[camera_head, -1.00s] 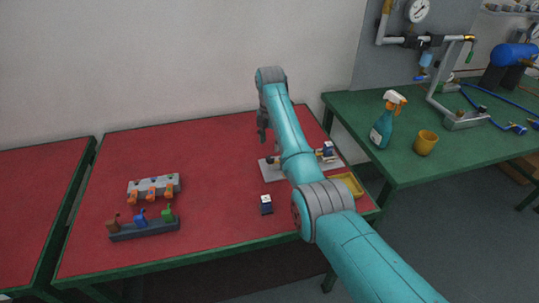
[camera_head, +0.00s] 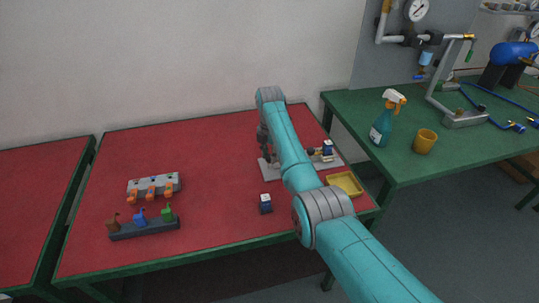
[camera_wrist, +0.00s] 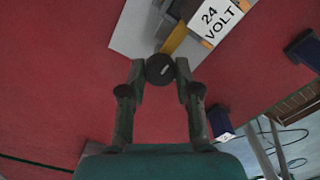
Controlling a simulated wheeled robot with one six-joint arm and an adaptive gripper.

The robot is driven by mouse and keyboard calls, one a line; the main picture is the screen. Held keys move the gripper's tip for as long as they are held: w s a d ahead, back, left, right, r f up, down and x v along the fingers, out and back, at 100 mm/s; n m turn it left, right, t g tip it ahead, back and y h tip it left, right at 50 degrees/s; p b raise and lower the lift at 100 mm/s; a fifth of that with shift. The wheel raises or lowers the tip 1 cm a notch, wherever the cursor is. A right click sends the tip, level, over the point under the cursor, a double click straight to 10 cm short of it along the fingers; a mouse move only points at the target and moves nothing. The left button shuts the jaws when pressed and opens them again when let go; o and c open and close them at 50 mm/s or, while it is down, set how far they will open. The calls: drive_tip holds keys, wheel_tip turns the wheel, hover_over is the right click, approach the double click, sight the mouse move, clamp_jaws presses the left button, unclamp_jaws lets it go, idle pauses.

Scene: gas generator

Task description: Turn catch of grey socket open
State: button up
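A grey mounting plate (camera_head: 268,171) lies on the red table, partly hidden behind my arm. In the wrist view the plate (camera_wrist: 135,32) carries a white "24 VOLT" label (camera_wrist: 217,18), a yellow part and a grey part. A dark round end piece (camera_wrist: 159,70), seemingly part of the socket assembly, sits between my fingertips. My gripper (camera_wrist: 160,72) is open, with one finger on each side of this piece; I cannot tell whether they touch it. In the head view my gripper (camera_head: 264,150) is low over the plate's left end. The catch itself is not clearly distinguishable.
A dark blue block (camera_head: 265,204) and a yellow tray (camera_head: 345,183) are near the table's front right. A grey block with orange parts (camera_head: 153,187) and a dark rack (camera_head: 145,228) stand left. The middle of the red table is clear.

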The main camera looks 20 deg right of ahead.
clamp_jaws()
drive_tip(key=shift+m, duration=0.3)
drive_tip(key=m, duration=0.3)
drive_tip(key=shift+m, duration=0.3)
drive_tip(key=m, duration=1.3)
drive_tip(key=shift+m, duration=0.3)
